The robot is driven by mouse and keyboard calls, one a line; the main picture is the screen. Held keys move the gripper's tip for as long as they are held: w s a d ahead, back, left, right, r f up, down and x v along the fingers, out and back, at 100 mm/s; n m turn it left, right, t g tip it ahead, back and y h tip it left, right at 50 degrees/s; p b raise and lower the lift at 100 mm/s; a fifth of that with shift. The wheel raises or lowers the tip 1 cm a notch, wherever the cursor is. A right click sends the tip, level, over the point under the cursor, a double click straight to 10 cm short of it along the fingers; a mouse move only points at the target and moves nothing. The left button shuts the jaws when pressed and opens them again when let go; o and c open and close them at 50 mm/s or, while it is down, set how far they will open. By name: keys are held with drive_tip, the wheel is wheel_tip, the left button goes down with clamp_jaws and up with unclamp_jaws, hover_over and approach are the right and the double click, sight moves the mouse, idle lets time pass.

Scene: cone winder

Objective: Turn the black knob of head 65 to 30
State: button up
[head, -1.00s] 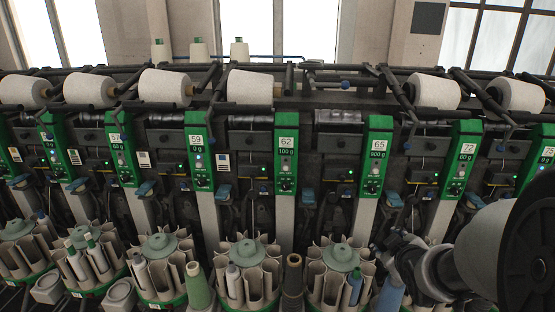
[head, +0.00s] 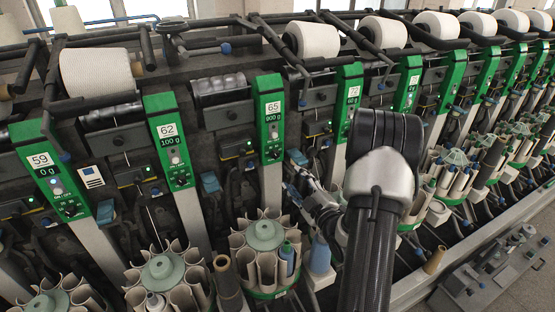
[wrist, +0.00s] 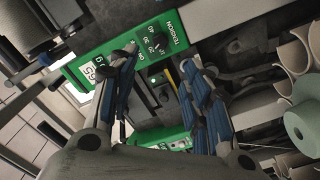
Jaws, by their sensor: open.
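The green panel of head 65 (head: 269,118) stands upright in the middle of the head view, its display reading about 900 g. Its black knob (head: 276,154) is near the panel's lower end. In the wrist view the panel (wrist: 118,60) lies aslant, with the knob (wrist: 159,45) beside a number scale and the word TENSION. The knob's exact setting is too small to read. My gripper (head: 296,178) is just right of and below the knob. In the wrist view my gripper (wrist: 162,88) is open, its blue-padded fingers apart and nothing between them; the knob appears beyond them, apparently untouched.
Neighbouring head 62 (head: 172,140) is to the left and head 72 (head: 348,95) to the right. A round bobbin magazine (head: 262,250) stands below head 65, with a blue cone (head: 320,254) beside it.

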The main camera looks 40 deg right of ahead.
sight(276, 157)
drive_tip(key=b+x, duration=0.1)
drive_tip(key=x, duration=1.2)
drive_tip(key=shift+w+b, duration=0.1)
drive_tip(key=shift+b, duration=0.25)
drive_tip(key=shift+c, duration=0.3)
clamp_jaws()
drive_tip(key=shift+f+m, duration=0.1)
drive_tip(key=shift+m, duration=0.3)
drive_tip(key=m+b, duration=0.2)
drive_tip(key=m, duration=0.1)
drive_tip(key=shift+m, duration=0.4)
drive_tip(key=m+b, duration=0.1)
drive_tip(key=m, duration=0.4)
